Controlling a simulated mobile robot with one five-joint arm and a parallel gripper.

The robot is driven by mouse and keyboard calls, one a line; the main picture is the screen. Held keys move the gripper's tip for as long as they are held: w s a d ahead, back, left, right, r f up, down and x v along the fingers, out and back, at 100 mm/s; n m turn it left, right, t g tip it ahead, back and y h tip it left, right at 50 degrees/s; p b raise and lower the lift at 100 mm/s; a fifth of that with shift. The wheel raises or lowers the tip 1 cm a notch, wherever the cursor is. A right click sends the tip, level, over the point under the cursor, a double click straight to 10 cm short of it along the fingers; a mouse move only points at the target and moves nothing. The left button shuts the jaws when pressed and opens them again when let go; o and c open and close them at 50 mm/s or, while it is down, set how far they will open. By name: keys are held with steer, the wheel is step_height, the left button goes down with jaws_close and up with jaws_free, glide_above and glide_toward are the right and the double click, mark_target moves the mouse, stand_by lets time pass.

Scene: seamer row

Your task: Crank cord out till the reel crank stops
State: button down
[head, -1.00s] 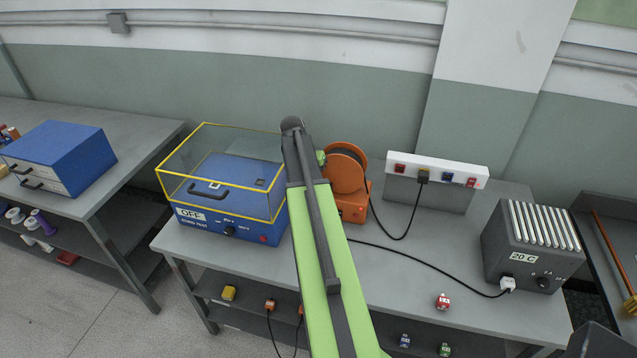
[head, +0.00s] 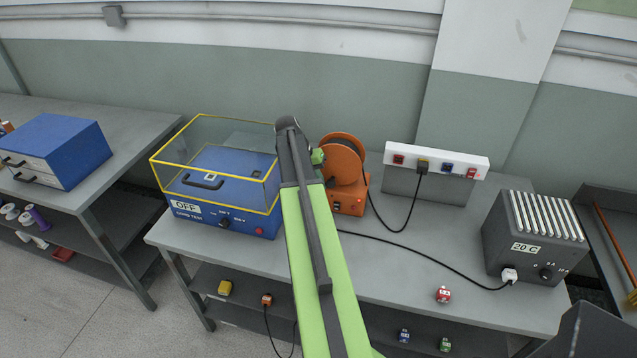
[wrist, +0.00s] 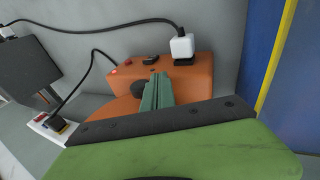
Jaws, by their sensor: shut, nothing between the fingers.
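The orange cord reel (head: 345,165) stands on the middle bench, with its round flange upright on an orange base. My gripper (head: 317,157) is at the reel's left side, mostly hidden behind my arm. In the wrist view my green fingers (wrist: 158,92) are shut and empty, pointing at the orange reel (wrist: 195,85). A dark round knob (wrist: 139,88) shows beside the fingers; I cannot tell whether they touch it or whether it is the crank. A black cord (head: 430,255) runs from behind my arm to a white plug (head: 509,275) on the grey heater.
A blue tester (head: 225,222) with a clear yellow-edged cover stands close left of my arm. The socket strip (head: 437,160) at the back holds a yellow plug and a black lead to the reel. The grey heater (head: 535,245) stands right. A red item (head: 443,294) lies near the bench's front edge.

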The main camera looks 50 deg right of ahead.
steer(key=shift+s+d, duration=0.1)
stand_by(0.8)
steer(key=shift+r, duration=0.1)
steer(key=p+v, duration=1.6)
steer(key=v, duration=0.1)
